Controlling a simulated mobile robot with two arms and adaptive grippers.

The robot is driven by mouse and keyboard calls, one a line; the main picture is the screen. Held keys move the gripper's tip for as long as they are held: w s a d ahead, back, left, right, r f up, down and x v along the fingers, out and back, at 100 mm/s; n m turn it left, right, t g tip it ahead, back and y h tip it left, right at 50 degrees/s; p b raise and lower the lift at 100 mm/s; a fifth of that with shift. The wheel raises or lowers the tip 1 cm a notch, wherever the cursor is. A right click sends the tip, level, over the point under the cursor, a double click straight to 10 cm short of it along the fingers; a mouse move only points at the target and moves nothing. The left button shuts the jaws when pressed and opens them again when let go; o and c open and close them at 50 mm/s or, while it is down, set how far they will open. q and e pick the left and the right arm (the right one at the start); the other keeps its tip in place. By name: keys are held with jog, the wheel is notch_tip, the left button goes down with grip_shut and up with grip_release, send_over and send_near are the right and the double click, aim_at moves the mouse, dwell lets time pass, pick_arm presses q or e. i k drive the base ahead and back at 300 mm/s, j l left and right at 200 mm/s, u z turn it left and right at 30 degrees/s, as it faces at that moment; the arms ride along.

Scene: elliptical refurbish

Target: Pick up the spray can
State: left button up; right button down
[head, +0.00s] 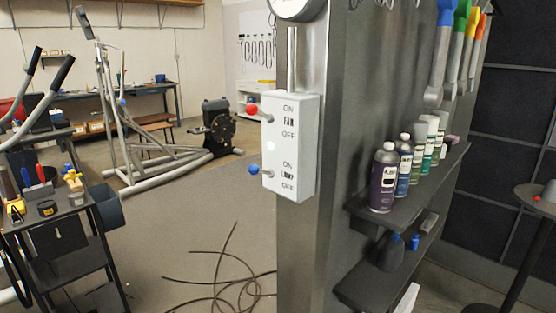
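Several spray cans stand upright in a row on the upper dark shelf (425,173) on the right face of the metal column. The nearest is a purple spray can (383,182) with a grey top. Behind it stand a blue spray can (404,166) and a grey-green can (419,160). Farther cans with pale caps, including a green one (429,150), partly overlap. The frame does not show which can is meant. Neither of my grippers is in the head view.
A white switch box (290,147) with red and blue levers juts from the column (324,235). A lower shelf (366,285) holds dark bottles (390,252). Colored-handled tools (446,50) hang above the cans. A tool cart (75,207) stands left; loose cables (225,285) lie on the floor.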

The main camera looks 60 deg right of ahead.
aim_at(405, 148)
jog(key=z, duration=2.65)
